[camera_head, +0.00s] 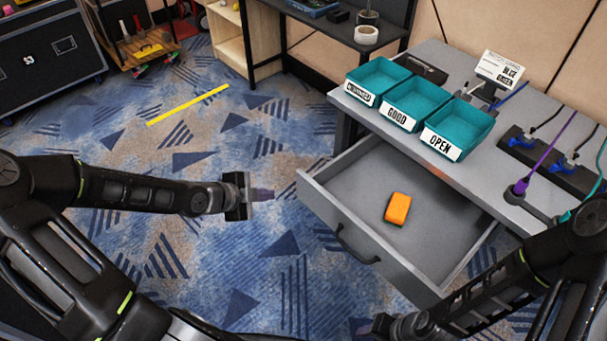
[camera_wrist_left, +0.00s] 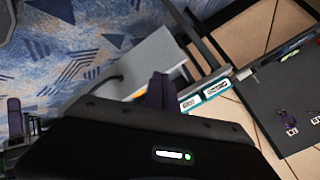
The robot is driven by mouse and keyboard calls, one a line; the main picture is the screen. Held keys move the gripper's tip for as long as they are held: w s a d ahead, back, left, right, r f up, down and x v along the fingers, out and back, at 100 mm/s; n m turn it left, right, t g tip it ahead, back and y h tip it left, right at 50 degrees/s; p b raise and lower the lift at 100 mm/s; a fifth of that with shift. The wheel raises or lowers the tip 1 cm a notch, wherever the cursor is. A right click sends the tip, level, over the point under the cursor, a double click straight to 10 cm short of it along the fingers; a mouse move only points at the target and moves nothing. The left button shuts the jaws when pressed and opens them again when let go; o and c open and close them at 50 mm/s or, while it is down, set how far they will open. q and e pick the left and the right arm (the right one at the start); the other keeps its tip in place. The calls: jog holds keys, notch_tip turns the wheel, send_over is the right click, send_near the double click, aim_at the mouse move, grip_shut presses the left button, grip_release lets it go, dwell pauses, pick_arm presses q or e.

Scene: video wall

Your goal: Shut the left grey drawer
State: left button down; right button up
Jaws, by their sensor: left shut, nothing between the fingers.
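The grey drawer (camera_head: 328,210) is pulled well out of the grey desk (camera_head: 432,62) in the head view. Its dark handle (camera_head: 355,246) is on the front panel. An orange block (camera_head: 397,209) lies inside. My left gripper (camera_head: 268,194) is shut and empty, to the left of the drawer front and apart from it. In the left wrist view, purple fingers (camera_wrist_left: 160,92) show in front of a grey surface with a dark handle. My right arm comes in at the lower right of the head view; its fingertips are not clearly seen.
Three teal bins (camera_head: 377,80) labelled at the front stand on the desk above the drawer. Cables and dark devices (camera_head: 548,155) lie to their right. A wooden shelf (camera_head: 232,45) stands at the back.

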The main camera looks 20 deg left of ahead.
pick_arm(q)
jog(key=m, duration=0.5)
jog(key=d+m, duration=0.1)
jog(key=m, duration=0.2)
jog(key=shift+w+r+m, duration=0.1)
jog(key=shift+w+m, duration=0.1)
jog(key=shift+m, duration=0.1)
jog(key=shift+d, duration=0.1)
jog(key=b, duration=0.7)
send_near(311, 188)
notch_tip(311, 188, down, 4)
jog(key=w, duration=0.1)
jog(key=w+d, duration=0.1)
jog(key=w, duration=0.1)
jog(key=shift+d+r, duration=0.15)
jog(key=shift+d, duration=0.1)
jog(key=shift+w+d, duration=0.25)
jog(key=shift+w, duration=0.2)
